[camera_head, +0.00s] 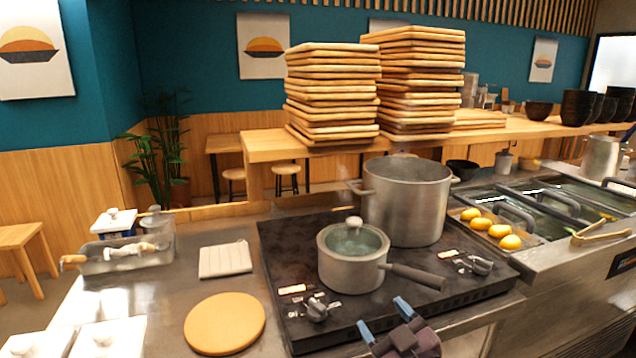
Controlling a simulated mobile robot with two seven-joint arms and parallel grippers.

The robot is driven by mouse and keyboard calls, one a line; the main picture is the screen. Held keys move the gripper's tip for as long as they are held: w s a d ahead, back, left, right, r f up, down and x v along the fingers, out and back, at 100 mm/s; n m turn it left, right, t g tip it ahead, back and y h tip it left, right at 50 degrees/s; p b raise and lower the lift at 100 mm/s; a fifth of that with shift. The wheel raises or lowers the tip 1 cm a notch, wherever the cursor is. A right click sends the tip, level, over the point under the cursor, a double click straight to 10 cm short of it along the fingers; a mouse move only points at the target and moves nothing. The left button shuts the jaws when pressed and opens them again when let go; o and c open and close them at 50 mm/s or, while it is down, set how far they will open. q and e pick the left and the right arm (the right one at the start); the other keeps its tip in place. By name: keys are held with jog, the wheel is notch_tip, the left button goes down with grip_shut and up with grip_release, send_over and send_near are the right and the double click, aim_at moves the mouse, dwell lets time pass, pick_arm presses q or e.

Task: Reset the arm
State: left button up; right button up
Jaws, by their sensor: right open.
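My right gripper (388,322) shows at the bottom of the head view, in front of the stove's front edge. Its two blue-grey fingertips are spread apart with nothing between them. It is apart from the small lidded pot (345,278), whose dark handle (417,276) points to the right above it. The small pot stands on the black stove (290,255), in front of a large open pot (408,205). My left gripper is not in view.
A round wooden board (225,324) lies left of the stove, with a folded cloth (225,259) behind it. A condiment tray (125,262) stands farther left. Lemons (499,231) and tongs (600,238) lie right. Stacked boards (333,95) stand behind.

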jog(key=s+d+f+m+g+h, duration=0.2)
jog(key=s+d+f, duration=0.3)
jog(key=s+f, duration=0.3)
jog(key=s+d+f+m+g+h, duration=0.2)
jog(key=s+d+f, duration=0.3)
jog(key=s+f, duration=0.4)
jog(key=s+d+f+m+g+h, duration=0.2)
jog(key=s+d+f, duration=0.3)
jog(key=s+f, duration=0.3)
jog(key=shift+s+d+f+m+h+p, duration=0.15)
jog(key=shift+s+d+m+h+p, duration=0.2)
jog(key=shift+s+m+h, duration=0.5)
